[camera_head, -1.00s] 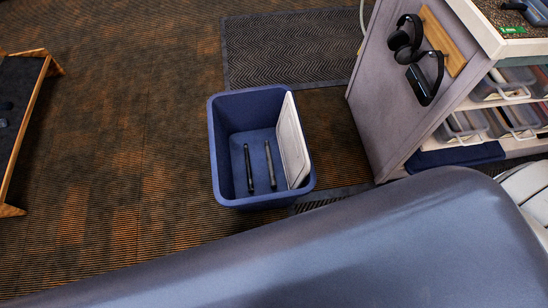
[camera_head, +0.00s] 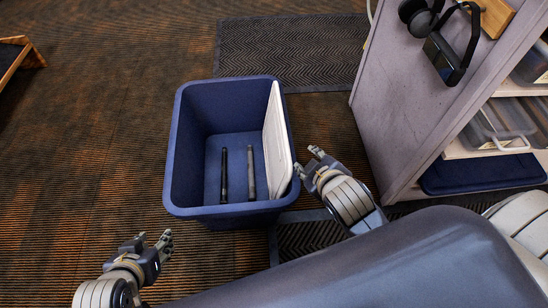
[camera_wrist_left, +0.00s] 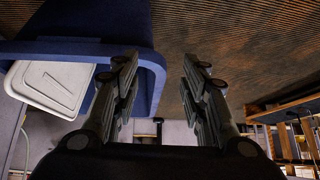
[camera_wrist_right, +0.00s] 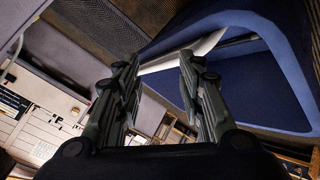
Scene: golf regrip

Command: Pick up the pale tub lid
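The pale tub lid (camera_head: 277,138) stands on edge inside the blue tub (camera_head: 183,145), leaning along its right wall. The lid also shows in the left wrist view (camera_wrist_left: 52,86), and a pale strip of it shows in the right wrist view (camera_wrist_right: 190,56). My right gripper (camera_head: 308,160) is just right of the tub, close to the lid's near end; it is open and empty in the right wrist view (camera_wrist_right: 158,75). My left gripper (camera_head: 152,242) is in front and left of the tub, open and empty in the left wrist view (camera_wrist_left: 160,78).
Two dark rods (camera_head: 237,175) lie on the tub's floor. A grey cabinet (camera_head: 400,100) with headphones (camera_head: 420,18) on its side and drawers (camera_head: 500,125) stands to the right. A dark mat (camera_head: 290,55) lies behind the tub.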

